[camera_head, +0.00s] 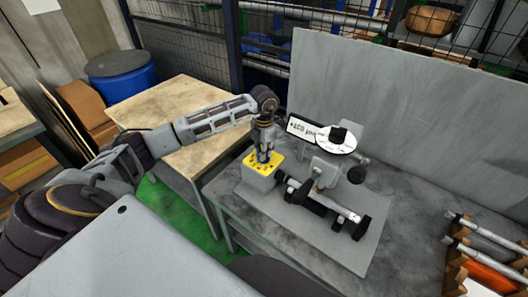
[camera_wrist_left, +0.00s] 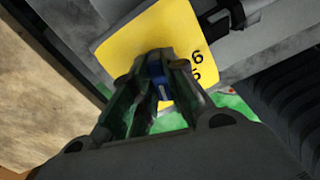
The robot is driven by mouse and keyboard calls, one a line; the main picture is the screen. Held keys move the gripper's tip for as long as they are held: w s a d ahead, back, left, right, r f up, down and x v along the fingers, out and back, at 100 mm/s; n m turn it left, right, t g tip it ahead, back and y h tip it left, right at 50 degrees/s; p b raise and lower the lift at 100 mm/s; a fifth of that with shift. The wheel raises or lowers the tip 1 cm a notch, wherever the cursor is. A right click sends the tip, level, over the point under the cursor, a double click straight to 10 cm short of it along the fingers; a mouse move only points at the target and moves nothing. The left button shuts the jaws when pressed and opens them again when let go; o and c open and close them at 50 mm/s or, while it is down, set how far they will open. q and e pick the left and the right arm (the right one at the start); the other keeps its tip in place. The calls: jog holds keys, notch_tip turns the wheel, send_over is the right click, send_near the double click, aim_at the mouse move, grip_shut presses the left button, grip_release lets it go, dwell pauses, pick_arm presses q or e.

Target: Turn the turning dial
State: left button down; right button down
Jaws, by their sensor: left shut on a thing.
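The turning dial (camera_wrist_left: 157,70) is a small blue knob on top of a grey box with a yellow face (camera_head: 260,163). The yellow face also fills the upper middle of the left wrist view (camera_wrist_left: 122,48), with black figures at its right. My left gripper (camera_head: 264,155) points down onto the box. In the left wrist view its fingertips (camera_wrist_left: 158,75) are shut around the blue knob, which they partly hide. My right gripper is not in view.
The box sits beside a grinder (camera_head: 335,180) with a round white disc, on a grey plate on a dark table (camera_head: 400,215). A grey panel (camera_head: 400,110) stands behind. A wooden table (camera_head: 185,115) is at the left. Tools in a holder (camera_head: 480,250) lie at the right.

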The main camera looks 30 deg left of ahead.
pick_arm(q)
jog(key=c, duration=1.4)
grip_release()
jog(key=shift+c, duration=0.2)
notch_tip(320, 180, up, 12)
jog(key=shift+s+f, duration=0.1)
